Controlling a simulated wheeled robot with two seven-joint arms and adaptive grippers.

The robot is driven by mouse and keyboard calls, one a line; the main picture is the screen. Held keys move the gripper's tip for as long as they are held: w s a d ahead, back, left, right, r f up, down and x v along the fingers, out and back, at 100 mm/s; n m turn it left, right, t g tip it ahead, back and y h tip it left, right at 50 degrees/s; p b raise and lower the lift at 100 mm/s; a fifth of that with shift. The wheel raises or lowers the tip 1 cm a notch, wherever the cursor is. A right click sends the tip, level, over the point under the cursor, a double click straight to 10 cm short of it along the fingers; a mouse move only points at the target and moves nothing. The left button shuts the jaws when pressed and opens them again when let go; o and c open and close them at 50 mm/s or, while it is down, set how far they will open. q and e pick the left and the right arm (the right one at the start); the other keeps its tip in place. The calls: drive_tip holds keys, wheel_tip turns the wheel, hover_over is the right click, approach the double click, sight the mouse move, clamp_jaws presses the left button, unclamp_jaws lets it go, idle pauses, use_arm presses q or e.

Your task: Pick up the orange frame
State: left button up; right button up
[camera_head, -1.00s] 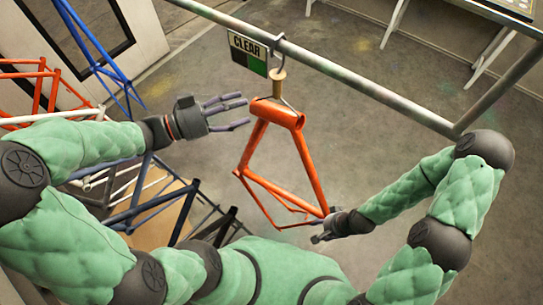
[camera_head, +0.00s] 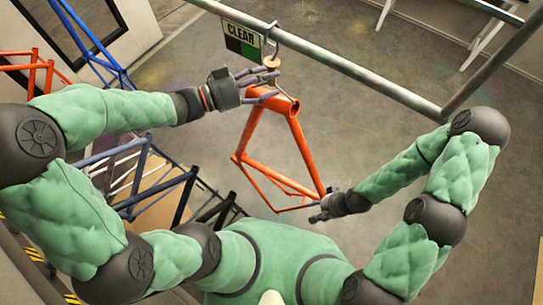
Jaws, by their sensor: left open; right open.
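The orange frame (camera_head: 303,150) hangs from a hook (camera_head: 272,40) on the metal rail by a wooden spool-like piece (camera_head: 271,64) at its top. It tilts, with its thin rear end low. My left gripper (camera_head: 262,88) is open, its fingers at the top of the frame just below the wooden piece. Whether they touch the frame I cannot tell. My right gripper (camera_head: 320,212) is open at the frame's lower right end, beside or touching it; its fingers are partly hidden.
A sign reading CLEAR (camera_head: 242,42) hangs beside the hook. The grey rail (camera_head: 360,77) crosses above the frame. Blue frames (camera_head: 90,45) and dark frames (camera_head: 150,195) stand at the left, with another orange frame (camera_head: 40,75). The floor behind is clear.

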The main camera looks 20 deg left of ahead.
use_arm(q)
drive_tip(key=shift+w+d, duration=0.35)
drive_tip(key=shift+d, duration=0.1)
drive_tip(key=shift+w+d, duration=0.15)
drive_tip(key=shift+d, duration=0.1)
clamp_jaws()
drive_tip(key=shift+a+r, duration=0.1)
drive_tip(key=shift+r, duration=0.05)
drive_tip(key=shift+w, duration=0.1)
